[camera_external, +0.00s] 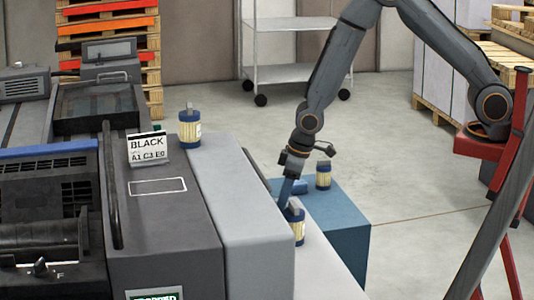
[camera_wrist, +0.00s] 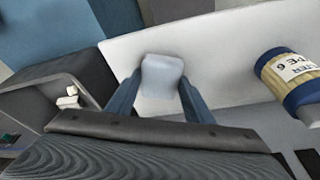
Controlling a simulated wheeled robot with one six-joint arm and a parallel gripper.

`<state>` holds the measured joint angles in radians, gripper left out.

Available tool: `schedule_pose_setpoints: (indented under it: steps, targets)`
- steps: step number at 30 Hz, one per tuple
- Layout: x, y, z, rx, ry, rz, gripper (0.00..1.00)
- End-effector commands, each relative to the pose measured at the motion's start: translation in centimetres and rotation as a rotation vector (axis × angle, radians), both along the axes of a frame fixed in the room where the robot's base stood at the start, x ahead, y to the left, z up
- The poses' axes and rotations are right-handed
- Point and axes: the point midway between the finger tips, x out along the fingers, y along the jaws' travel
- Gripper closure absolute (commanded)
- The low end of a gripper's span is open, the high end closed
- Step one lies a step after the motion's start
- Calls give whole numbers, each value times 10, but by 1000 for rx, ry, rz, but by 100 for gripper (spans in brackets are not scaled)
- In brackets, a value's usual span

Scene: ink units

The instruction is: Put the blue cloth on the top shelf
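My gripper (camera_external: 283,204) points down at the pale ledge beside the dark printer; its tips are partly hidden by the printer's grey cover. In the wrist view, its two blue fingers (camera_wrist: 160,88) stand apart, one on each side of a small pale blue-grey piece (camera_wrist: 162,76) above or on the white ledge. I cannot tell if they grip it, or if it is the cloth. A small blue lump (camera_external: 298,188) shows beside the fingers, over the blue box; it may be the blue cloth. A white cart with a top shelf (camera_external: 290,22) stands at the back.
A yellow and blue ink cartridge (camera_external: 298,228) stands on the ledge close to my gripper, and also shows in the wrist view (camera_wrist: 290,75). Another (camera_external: 323,174) stands on the blue box (camera_external: 345,235), a third (camera_external: 189,130) on the printer (camera_external: 165,225). Open floor lies behind.

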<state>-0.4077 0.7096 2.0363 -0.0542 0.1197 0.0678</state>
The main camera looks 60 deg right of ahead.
Motion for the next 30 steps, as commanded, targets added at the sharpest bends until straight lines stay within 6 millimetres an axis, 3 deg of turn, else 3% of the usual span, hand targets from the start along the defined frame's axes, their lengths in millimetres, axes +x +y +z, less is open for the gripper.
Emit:
schedule_pose_setpoints:
  steps: [3, 16, 30]
  targets:
    - [0, 0, 0, 0, 0, 0, 35]
    - [-1, 0, 9, 0, -1, 0, 35]
    - [-18, -7, 76, 1, -4, 1, 35]
